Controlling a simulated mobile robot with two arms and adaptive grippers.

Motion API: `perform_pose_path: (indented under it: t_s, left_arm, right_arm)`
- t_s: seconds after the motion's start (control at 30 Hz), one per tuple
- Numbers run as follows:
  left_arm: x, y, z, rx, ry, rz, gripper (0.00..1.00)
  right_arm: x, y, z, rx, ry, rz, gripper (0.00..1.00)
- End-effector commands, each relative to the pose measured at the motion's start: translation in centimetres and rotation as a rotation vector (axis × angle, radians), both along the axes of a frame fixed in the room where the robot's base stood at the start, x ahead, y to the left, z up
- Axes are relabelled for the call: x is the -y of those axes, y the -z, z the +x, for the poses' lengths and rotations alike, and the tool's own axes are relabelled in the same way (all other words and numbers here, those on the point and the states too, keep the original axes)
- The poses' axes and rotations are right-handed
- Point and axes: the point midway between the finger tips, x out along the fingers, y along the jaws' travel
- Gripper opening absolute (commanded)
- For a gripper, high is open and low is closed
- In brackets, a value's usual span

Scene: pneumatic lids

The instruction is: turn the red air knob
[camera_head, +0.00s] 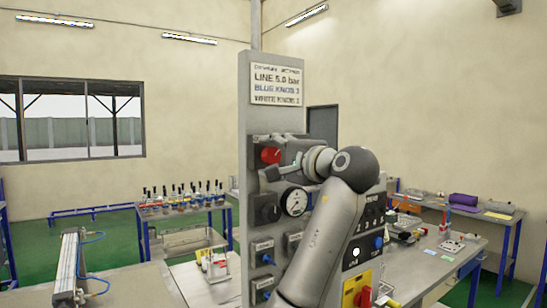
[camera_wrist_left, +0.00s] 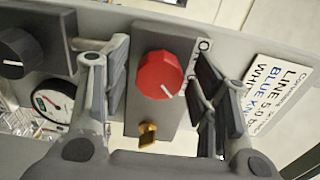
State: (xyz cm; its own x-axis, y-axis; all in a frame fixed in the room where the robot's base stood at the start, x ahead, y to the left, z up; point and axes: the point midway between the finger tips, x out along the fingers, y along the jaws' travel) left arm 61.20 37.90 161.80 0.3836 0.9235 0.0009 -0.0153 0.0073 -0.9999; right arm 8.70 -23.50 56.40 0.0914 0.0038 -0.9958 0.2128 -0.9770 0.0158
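The red air knob (camera_head: 271,155) sits on a dark plate high on the grey panel (camera_head: 258,110). In the left wrist view the red knob (camera_wrist_left: 159,75) is round with a white pointer line. My left gripper (camera_wrist_left: 160,68) is open, with one finger on each side of the knob and visible gaps to it. In the head view my left gripper (camera_head: 281,161) is at the knob's right, partly hidden by my arm. A brass fitting (camera_wrist_left: 148,134) is on the same plate. My right gripper is not in view.
A pressure gauge (camera_head: 294,201) and a black knob (camera_head: 267,209) are just below. A sign (camera_head: 276,83) is above the knob. Smaller blue knobs (camera_head: 267,259) are lower on the panel. A table with parts (camera_head: 438,245) stands at the right.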

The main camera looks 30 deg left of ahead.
Motion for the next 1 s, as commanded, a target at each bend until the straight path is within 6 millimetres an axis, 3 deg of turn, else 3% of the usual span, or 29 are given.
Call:
perform_pose_path:
  t_s: [0.37,0.8,1.0]
  left_arm:
    - [0.6,0.0,-0.2,0.001,0.001,0.0,0.57]
    - [8.5,0.1,-3.3,0.0,0.004,0.0,0.57]
    - [10.7,0.0,-4.3,0.001,0.002,0.0,0.57]
  right_arm:
    - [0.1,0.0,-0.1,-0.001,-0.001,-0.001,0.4]
    - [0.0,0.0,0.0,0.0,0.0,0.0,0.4]
    - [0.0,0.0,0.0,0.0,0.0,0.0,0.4]
